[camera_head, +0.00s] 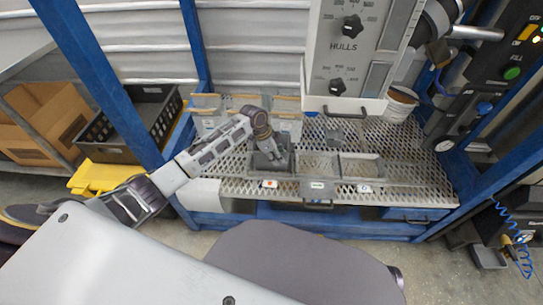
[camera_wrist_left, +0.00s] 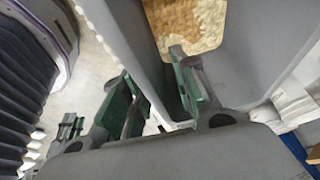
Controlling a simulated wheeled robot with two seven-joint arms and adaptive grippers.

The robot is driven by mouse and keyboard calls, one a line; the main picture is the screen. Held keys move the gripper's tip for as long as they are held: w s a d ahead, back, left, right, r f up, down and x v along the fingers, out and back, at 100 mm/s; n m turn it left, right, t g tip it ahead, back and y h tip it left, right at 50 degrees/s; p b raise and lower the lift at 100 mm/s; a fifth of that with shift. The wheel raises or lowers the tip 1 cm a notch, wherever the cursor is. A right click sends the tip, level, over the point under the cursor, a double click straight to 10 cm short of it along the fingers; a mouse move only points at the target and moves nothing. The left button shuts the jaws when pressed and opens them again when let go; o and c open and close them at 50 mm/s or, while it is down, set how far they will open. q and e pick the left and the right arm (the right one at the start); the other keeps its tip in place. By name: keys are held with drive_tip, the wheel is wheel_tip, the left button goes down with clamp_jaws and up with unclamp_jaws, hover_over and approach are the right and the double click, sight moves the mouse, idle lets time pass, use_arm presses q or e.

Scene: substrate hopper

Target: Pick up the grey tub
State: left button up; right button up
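The grey tub (camera_head: 262,162) sits at the left end of the row of trays on the perforated metal bench. My left gripper (camera_head: 274,157) is down at the tub and hides part of it in the head view. In the left wrist view the tub (camera_wrist_left: 245,65) is close up, with golden-brown material inside. The left gripper's green-padded fingers (camera_wrist_left: 160,95) stand on either side of one tub wall, one inside and one outside. They look apart, with some space beside the wall. My right gripper is in neither view.
Shallow trays (camera_head: 318,165) lie right of the tub on the bench (camera_head: 415,185). The hulls hopper (camera_head: 345,50) hangs above, with a white bucket (camera_head: 401,103) beside it. Blue posts (camera_head: 105,75) frame the bench. A black crate (camera_head: 125,125) stands at the left.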

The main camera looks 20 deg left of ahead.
use_arm(q)
drive_tip(key=shift+c, duration=0.2)
clamp_jaws()
idle(0.3)
drive_tip(key=shift+r, duration=0.1)
